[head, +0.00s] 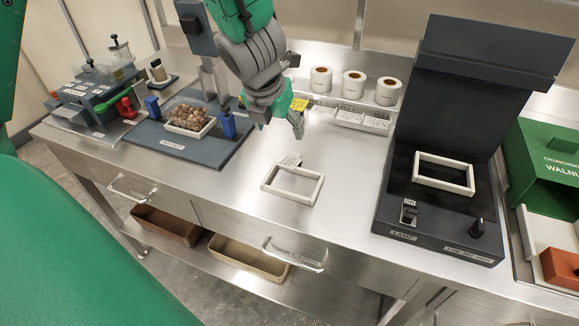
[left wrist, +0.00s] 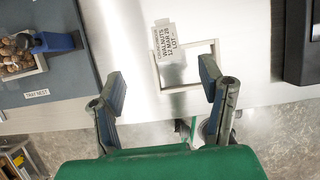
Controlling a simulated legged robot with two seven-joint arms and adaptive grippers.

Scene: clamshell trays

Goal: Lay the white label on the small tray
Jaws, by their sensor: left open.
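A white-rimmed small tray (head: 319,190) sits on the steel counter, and it also shows in the left wrist view (left wrist: 216,60). A white label (head: 290,161) with printed text lies across the tray's far rim near a corner, partly outside it. In the left wrist view the label (left wrist: 164,52) overlaps the tray's upper left corner, and "LOT" is readable. My left gripper (head: 280,118) is open and empty, above the counter behind the tray. In the left wrist view its two fingers (left wrist: 163,84) are spread apart. My right gripper is not in view.
A blue nest (head: 172,147) holding a tray of walnuts (head: 190,113) is left. A black lidded machine (head: 438,215) with another white tray (head: 443,185) is right. Label rolls (head: 353,85) and a row of labels (head: 350,117) stand behind.

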